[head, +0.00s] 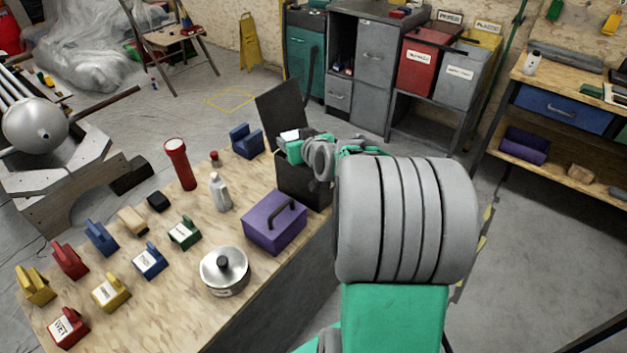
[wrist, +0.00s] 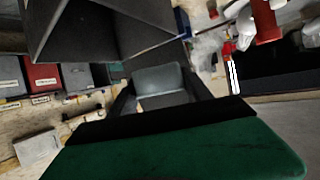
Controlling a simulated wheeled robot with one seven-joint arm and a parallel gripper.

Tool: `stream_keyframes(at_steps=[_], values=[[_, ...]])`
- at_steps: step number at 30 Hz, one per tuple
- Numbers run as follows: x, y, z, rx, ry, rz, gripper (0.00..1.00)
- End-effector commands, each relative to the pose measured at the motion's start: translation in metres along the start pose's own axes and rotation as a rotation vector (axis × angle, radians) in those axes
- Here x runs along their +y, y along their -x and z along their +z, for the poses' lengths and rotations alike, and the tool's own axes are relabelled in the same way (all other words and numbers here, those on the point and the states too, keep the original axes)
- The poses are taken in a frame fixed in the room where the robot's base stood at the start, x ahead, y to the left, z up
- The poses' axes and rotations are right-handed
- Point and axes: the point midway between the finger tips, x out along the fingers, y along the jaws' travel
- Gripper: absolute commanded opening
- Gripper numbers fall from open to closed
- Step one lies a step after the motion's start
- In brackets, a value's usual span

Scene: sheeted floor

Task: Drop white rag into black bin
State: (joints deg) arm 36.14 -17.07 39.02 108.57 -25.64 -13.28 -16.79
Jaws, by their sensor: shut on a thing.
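The black bin (head: 303,188) stands at the far right corner of the wooden bench, its lid (head: 282,104) raised behind it. My gripper (head: 293,147) is over the bin's opening, close to its rim. It is shut on a small white thing (head: 290,135), which looks like the white rag; only a bit shows. In the wrist view my gripper (wrist: 160,108) fills the lower middle, and I cannot make out the rag there. Dark panels, seemingly of the black bin (wrist: 100,30), show at the top. The bin's inside is mostly hidden in the head view.
A purple box (head: 273,228), a metal pot (head: 224,272), a red flashlight (head: 181,164), a silver bottle (head: 219,192) and several coloured blocks stand on the bench (head: 180,310). Red and grey bins (head: 418,68) stand behind. Floor is open beyond the bench.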

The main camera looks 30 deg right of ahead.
Motion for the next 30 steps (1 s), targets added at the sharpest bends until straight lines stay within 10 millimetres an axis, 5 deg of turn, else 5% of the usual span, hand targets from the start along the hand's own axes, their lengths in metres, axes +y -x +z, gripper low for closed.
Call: stream_keyframes(at_steps=[3, 6, 22, 30], values=[[0.048, -0.005, 0.000, 0.009, -0.001, 0.026, 0.12], [0.064, -0.004, -0.003, 0.013, 0.005, 0.030, 0.12], [0.067, -0.026, 0.047, 0.014, 0.005, 0.030, 0.12], [0.067, -0.027, 0.050, 0.015, 0.006, 0.030, 0.12]])
